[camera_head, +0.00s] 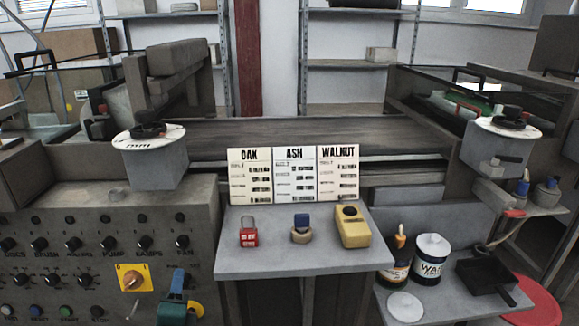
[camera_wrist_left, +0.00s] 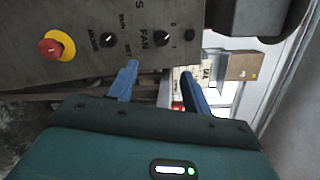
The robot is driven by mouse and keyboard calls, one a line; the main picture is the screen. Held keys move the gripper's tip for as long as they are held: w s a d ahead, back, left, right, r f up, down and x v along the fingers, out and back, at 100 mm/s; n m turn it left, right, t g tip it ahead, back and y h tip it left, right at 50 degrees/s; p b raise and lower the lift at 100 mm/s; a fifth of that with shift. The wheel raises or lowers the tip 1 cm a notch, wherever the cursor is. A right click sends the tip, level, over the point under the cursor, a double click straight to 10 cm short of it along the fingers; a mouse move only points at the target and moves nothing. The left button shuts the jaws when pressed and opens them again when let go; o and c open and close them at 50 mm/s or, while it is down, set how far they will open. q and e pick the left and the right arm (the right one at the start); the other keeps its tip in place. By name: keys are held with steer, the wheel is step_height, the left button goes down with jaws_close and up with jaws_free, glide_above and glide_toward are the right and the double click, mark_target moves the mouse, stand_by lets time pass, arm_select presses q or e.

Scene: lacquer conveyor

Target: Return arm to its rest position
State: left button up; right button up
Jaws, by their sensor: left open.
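My left gripper (camera_head: 178,282) hangs in front of the control panel (camera_head: 60,265) at the lower left in the head view. In the left wrist view its two blue fingers (camera_wrist_left: 160,82) stand apart, with nothing held between them. The teal gripper body fills the bottom of that view. The panel with its FAN knob (camera_wrist_left: 163,38) lies beyond the fingertips. My right gripper does not show in either view.
An emergency stop (camera_wrist_left: 55,47) sits on the panel near the left gripper. Right of it, a grey shelf (camera_head: 270,267) holds a red item (camera_head: 249,236), a blue-topped item (camera_head: 301,232) and a yellow device (camera_head: 352,228). A can (camera_head: 431,262) and red stool (camera_head: 535,303) are at right.

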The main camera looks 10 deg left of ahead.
arm_select(q)
steer(key=s+d+f+n+g+h, duration=0.2)
steer(key=s+d+f+n+h, duration=0.3)
steer(key=s+d+n+h, duration=0.45)
steer(key=s+d+r+n+g+p, duration=0.3)
steer(key=s+d+r+n+p, duration=0.2)
steer(key=p, duration=1)
steer(key=shift+s+d, duration=0.35)
steer(key=shift+d, duration=0.2)
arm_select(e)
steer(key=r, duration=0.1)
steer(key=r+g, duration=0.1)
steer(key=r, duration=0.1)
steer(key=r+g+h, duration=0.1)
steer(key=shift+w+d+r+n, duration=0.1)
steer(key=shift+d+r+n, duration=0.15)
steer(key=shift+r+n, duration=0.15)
arm_select(q)
steer(key=shift+f, duration=0.1)
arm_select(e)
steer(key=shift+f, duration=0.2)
